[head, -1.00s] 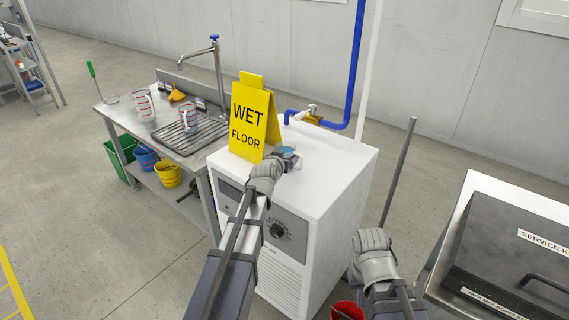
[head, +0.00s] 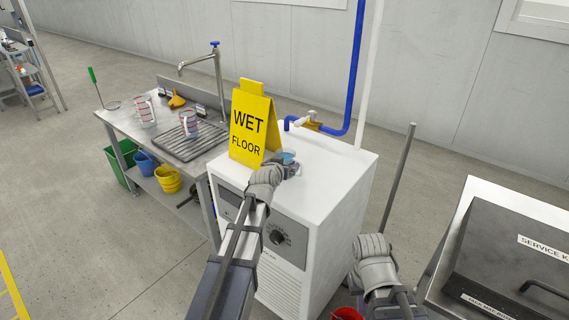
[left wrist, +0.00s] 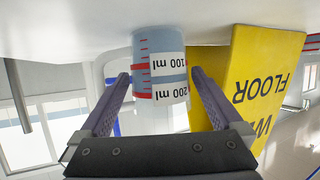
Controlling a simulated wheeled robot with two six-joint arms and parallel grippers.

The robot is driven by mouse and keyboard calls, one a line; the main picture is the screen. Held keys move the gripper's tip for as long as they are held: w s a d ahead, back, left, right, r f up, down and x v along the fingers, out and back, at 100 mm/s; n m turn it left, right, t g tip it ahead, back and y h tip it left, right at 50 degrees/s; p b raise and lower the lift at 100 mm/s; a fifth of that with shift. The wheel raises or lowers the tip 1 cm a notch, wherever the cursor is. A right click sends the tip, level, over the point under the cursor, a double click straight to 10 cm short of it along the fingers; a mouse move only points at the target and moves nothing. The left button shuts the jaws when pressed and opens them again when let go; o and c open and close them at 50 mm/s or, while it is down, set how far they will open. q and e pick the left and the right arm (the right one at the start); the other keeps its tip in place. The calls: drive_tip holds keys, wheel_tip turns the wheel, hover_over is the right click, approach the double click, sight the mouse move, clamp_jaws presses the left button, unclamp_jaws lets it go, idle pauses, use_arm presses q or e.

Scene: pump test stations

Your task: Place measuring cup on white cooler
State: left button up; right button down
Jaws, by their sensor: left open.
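A measuring cup with red marks, a red band and "100 ml" labels shows upside down in the left wrist view (left wrist: 160,66). It stands on the top of the white cooler (head: 335,165), beside the yellow wet floor sign (head: 253,123). The cup is partly hidden behind my left wrist in the head view (head: 289,160). My left gripper (left wrist: 160,80) is open, with one finger on each side of the cup; I cannot tell whether they touch it.
Two more measuring cups (head: 144,110) (head: 189,123) stand on the sink bench (head: 125,120) at left. A tap (head: 215,70) rises behind. A blue pipe (head: 354,70) runs behind the cooler. A dark service case (head: 510,260) lies at right. The cooler's front right top is clear.

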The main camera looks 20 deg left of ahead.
use_arm(q)
drive_tip(key=p+v, duration=0.4)
drive_tip(key=v, duration=0.7)
drive_tip(key=shift+s+r, duration=0.15)
